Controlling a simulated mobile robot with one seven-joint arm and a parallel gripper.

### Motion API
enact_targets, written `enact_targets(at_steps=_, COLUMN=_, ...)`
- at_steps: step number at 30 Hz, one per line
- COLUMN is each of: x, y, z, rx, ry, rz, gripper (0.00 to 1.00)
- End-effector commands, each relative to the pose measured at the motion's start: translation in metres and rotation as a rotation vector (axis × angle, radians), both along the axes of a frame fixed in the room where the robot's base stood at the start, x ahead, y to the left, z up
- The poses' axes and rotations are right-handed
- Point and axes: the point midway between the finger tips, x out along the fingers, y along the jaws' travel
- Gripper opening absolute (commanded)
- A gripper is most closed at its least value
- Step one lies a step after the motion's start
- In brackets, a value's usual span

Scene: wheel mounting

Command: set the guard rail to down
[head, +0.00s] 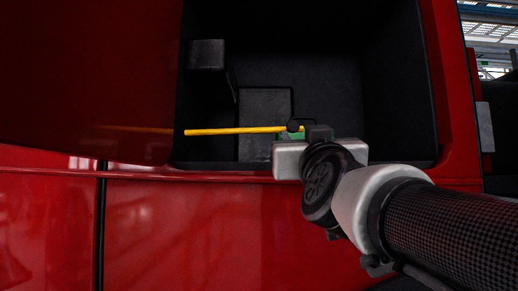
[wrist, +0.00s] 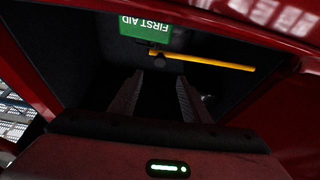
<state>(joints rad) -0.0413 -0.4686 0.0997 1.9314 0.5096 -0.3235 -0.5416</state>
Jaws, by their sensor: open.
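The guard rail is a thin yellow bar (head: 235,130) that lies nearly level across the opening of a dark recess in the red body. Its right end meets a small dark round piece beside my gripper (head: 318,133). In the wrist view the rail (wrist: 215,62) runs slightly slanted beyond my fingertips. My gripper (wrist: 160,77) is open there, with its two dark fingers apart and nothing seen between them. The fingers point into the recess, and the rail appears apart from them. In the head view my wrist hides the fingertips.
A green first aid box (wrist: 146,27) is in the recess; it appears upside down in the wrist view, and a bit of green (head: 291,136) shows behind my gripper in the head view. Dark blocks (head: 265,110) stand inside the recess. Red panels (head: 440,90) frame it closely.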

Motion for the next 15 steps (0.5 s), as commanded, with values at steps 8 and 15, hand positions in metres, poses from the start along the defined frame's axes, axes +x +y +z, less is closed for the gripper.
enact_targets(at_steps=8, x=-0.047, y=0.001, z=-0.019, rx=0.0, ry=-0.001, rz=0.0, gripper=0.43)
enact_targets(at_steps=15, x=-0.057, y=0.001, z=-0.024, rx=0.001, ry=0.001, rz=-0.001, gripper=0.43)
